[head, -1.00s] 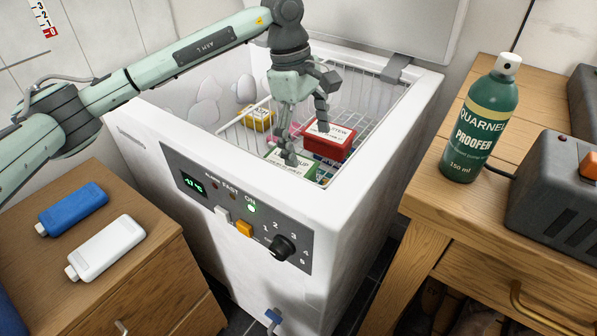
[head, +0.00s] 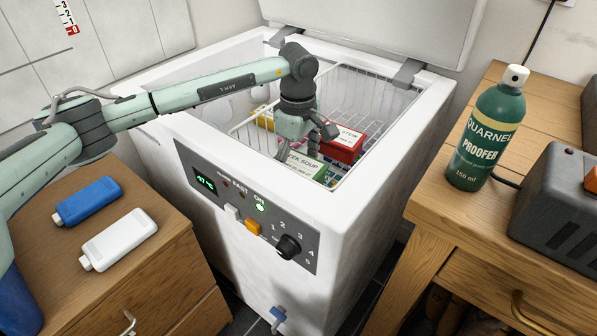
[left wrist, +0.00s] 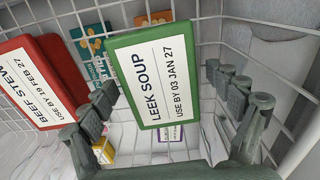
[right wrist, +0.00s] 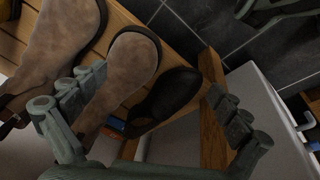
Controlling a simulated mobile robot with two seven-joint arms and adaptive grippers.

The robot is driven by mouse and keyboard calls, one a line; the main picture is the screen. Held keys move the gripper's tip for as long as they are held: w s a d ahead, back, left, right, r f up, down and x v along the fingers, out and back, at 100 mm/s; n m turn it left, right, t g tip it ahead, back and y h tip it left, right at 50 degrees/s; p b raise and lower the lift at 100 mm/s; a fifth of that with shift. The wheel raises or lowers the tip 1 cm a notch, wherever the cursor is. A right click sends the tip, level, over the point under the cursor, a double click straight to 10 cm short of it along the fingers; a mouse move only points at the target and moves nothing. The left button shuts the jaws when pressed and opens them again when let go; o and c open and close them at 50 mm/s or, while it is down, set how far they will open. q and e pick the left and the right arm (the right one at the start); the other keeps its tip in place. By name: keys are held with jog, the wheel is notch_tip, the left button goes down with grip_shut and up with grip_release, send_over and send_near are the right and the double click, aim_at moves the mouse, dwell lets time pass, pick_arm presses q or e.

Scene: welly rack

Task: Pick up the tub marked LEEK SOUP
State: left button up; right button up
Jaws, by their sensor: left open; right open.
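The LEEK SOUP tub (head: 303,163), green with a white label, lies in the wire basket at the near side of the open freezer. In the left wrist view the LEEK SOUP tub (left wrist: 153,72) shows label-up between my two left fingers, with a gap on the right side. My left gripper (head: 306,148) is open over the tub, its fingers partly hiding it in the head view. I cannot tell whether a finger touches it. My right gripper (right wrist: 158,88) is open and empty, away from the freezer's inside.
A red BEEF STEW tub (head: 343,143) lies close beside the soup tub. A yellow box (head: 265,117) and other packs are in the freezer. The basket wires and freezer rim (head: 365,185) surround the space. Boots (right wrist: 128,68) show below my right gripper.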

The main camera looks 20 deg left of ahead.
pick_arm(q)
jog(key=shift+r, duration=0.1)
jog(key=c, duration=1.6)
